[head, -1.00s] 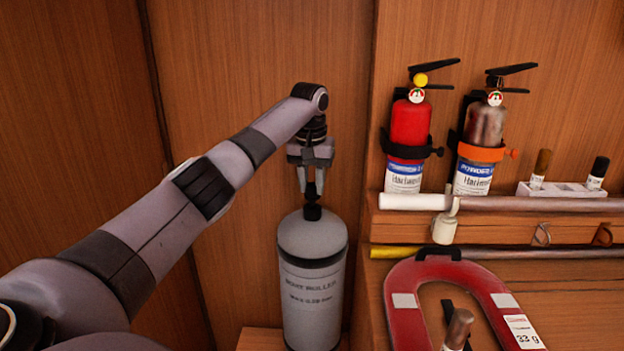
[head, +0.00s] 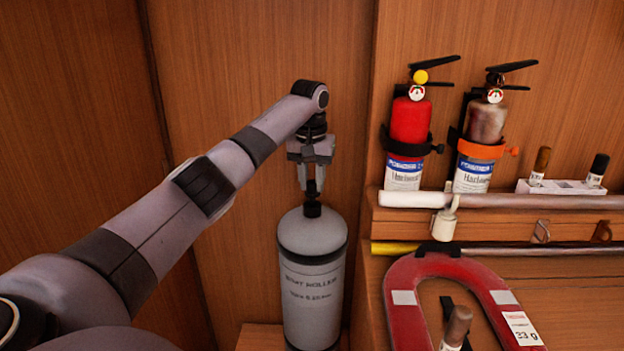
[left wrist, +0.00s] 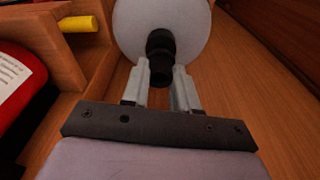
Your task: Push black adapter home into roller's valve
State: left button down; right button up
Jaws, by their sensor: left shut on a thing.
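The roller (head: 312,264) is a grey upright cylinder with a rounded top and a black valve (head: 313,210) on it. My left gripper (head: 311,187) points down over the valve. It is shut on the black adapter (head: 311,186), which sits in line above the valve. In the left wrist view the adapter (left wrist: 160,73) shows between the two fingers, with the black valve (left wrist: 160,42) and the pale roller top (left wrist: 194,22) beyond. The two black parts look to meet; how deep the adapter sits I cannot tell. My right gripper is out of view.
Two fire extinguishers (head: 408,124) (head: 484,130) hang at the right. Below them are a pale horizontal tube (head: 560,202), a yellow rod (head: 400,248) and a red horseshoe-shaped piece (head: 405,322). Wooden walls stand close behind and right of the roller.

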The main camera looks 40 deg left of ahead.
pick_arm(q)
jog(key=shift+f, duration=0.4)
jog(key=shift+f+b, duration=0.35)
jog(key=shift+f, duration=0.65)
jog(key=shift+c, duration=2.4)
grip_release()
jog(key=shift+r+p, duration=0.35)
jog(key=shift+r, duration=2.15)
